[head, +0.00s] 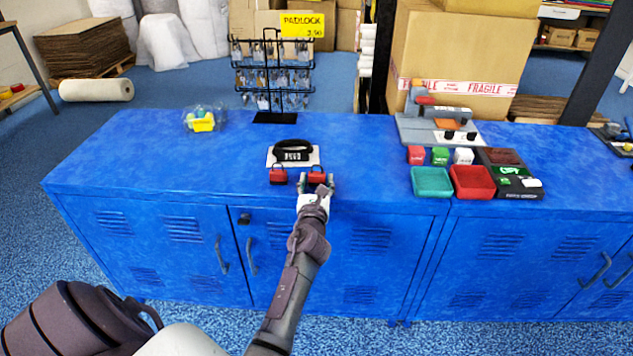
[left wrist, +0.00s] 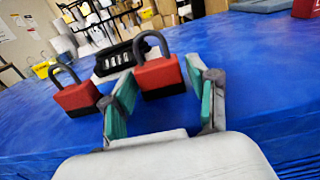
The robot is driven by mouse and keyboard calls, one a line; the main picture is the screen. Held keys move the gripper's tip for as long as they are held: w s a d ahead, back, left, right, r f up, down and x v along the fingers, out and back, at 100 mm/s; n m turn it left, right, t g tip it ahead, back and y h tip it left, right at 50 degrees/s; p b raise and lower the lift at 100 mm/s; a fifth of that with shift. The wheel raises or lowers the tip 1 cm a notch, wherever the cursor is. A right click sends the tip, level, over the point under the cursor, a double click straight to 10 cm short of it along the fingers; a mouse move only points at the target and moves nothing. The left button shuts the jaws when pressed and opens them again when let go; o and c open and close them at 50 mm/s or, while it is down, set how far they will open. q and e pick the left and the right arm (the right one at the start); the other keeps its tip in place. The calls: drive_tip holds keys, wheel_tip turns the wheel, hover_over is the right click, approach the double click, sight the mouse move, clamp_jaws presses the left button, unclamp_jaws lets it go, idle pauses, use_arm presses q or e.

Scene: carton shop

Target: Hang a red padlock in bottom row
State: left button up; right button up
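Two red padlocks with dark shackles stand on the blue cabinet top, a left one (head: 278,176) and a right one (head: 316,177). My left gripper (head: 316,187) is open at the right padlock, with its fingers spread to either side. In the left wrist view the right padlock (left wrist: 160,77) shows upright just beyond the green-padded fingers (left wrist: 164,103), and the left padlock (left wrist: 77,97) stands outside them. I cannot tell whether the fingers touch the lock. A black wire rack (head: 271,75) behind holds several hanging packs in three rows. My right gripper is out of view.
A white card with a black combination lock (head: 292,154) lies behind the padlocks. A clear tub (head: 205,119) stands left. Teal (head: 432,182) and red (head: 472,182) trays and a grey device (head: 437,128) stand right. The blue top (head: 365,150) is clear between.

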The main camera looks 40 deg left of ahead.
use_arm(q)
drive_tip(key=c, duration=0.6)
drive_tip(key=shift+c, duration=0.2)
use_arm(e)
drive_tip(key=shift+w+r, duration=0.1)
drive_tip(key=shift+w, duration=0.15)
use_arm(q)
drive_tip(key=shift+r, duration=0.1)
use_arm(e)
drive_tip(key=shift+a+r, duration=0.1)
use_arm(q)
drive_tip(key=shift+r, duration=0.15)
drive_tip(key=shift+r+p, duration=0.15)
drive_tip(key=shift+p, duration=0.2)
drive_tip(key=shift+s+r+p, duration=0.1)
drive_tip(key=shift+r+p, duration=0.15)
drive_tip(key=shift+p, duration=0.05)
drive_tip(key=shift+d+r, duration=0.1)
drive_tip(key=shift+r, duration=0.05)
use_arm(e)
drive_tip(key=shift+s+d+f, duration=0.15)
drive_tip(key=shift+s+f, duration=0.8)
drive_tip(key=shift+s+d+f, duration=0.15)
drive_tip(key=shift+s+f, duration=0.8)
use_arm(q)
drive_tip(key=shift+r+p, duration=0.15)
drive_tip(key=shift+p, duration=0.2)
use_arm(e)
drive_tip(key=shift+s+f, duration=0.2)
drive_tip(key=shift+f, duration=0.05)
